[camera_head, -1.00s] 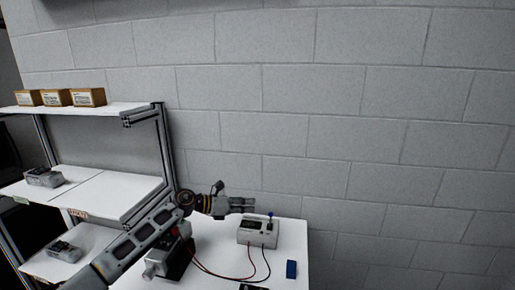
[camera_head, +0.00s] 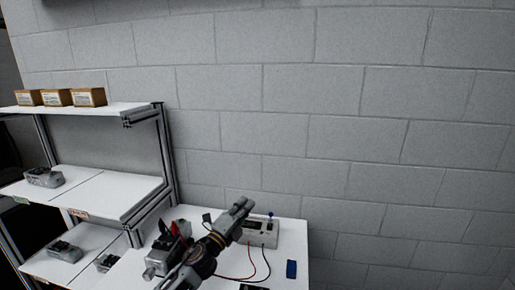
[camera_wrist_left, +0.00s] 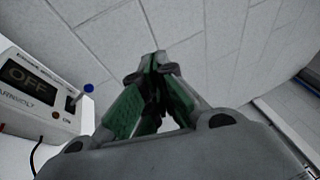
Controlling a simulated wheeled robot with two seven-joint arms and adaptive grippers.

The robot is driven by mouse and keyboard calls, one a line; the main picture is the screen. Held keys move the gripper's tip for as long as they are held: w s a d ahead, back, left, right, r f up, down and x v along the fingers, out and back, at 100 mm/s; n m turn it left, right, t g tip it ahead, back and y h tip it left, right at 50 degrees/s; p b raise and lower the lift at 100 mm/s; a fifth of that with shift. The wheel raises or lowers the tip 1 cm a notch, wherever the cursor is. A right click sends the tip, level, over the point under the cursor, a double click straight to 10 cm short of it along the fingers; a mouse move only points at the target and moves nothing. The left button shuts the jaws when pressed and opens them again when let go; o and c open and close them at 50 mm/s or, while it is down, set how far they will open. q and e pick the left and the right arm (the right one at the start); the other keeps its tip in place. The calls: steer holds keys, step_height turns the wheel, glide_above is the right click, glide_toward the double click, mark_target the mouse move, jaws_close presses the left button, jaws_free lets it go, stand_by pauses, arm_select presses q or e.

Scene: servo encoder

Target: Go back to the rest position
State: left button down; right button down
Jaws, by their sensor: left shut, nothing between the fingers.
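My left gripper (camera_head: 243,205) is shut and empty above the white table, in front of the box with the blue-tipped switch. In the left wrist view its fingers (camera_wrist_left: 157,62) meet at their tips, with green inner pads and nothing between them. The white box (camera_head: 262,232) stands on the table; in the left wrist view its display (camera_wrist_left: 30,78) reads OFF. A grey servo unit (camera_head: 160,257) lies on the table left of my arm, partly hidden by it. My right gripper is not in view.
A shelf rack (camera_head: 118,192) at the left holds brown boxes (camera_head: 88,97) and grey units (camera_head: 43,177). A block wall stands behind.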

arm_select(q)
steer(key=s+a+f+n+g+y, duration=0.4)
steer(key=s+a+f+n+y, duration=0.8)
steer(key=f+n, duration=0.4)
steer(key=s+a+f+n+g, duration=0.2)
steer(key=s+f+n+g, duration=0.1)
steer(key=s, duration=0.5)
steer(key=s+a+f+n+g+h, duration=0.1)
steer(key=s+a+f+n+g, duration=0.2)
steer(key=s, duration=0.6)
steer(key=s+a+f+n+g, duration=0.1)
steer(key=s+f+n+g, duration=0.2)
steer(key=s, duration=0.5)
step_height(320, 180, down, 34)
steer(key=s+m+g, duration=0.1)
steer(key=s+g, duration=0.1)
steer(key=s, duration=0.1)
steer(key=s+a+f, duration=0.2)
steer(key=s+f, duration=0.7)
steer(key=s, duration=0.2)
steer(key=s+a+f+g, duration=0.1)
steer(key=s+a+f, duration=0.1)
steer(key=s+f, duration=0.7)
steer(key=shift+s+f+m+g, duration=0.3)
steer(key=shift+s+f, duration=0.1)
steer(key=shift+s, duration=0.45)
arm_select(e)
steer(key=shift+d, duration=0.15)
arm_select(q)
steer(key=shift+a, duration=0.1)
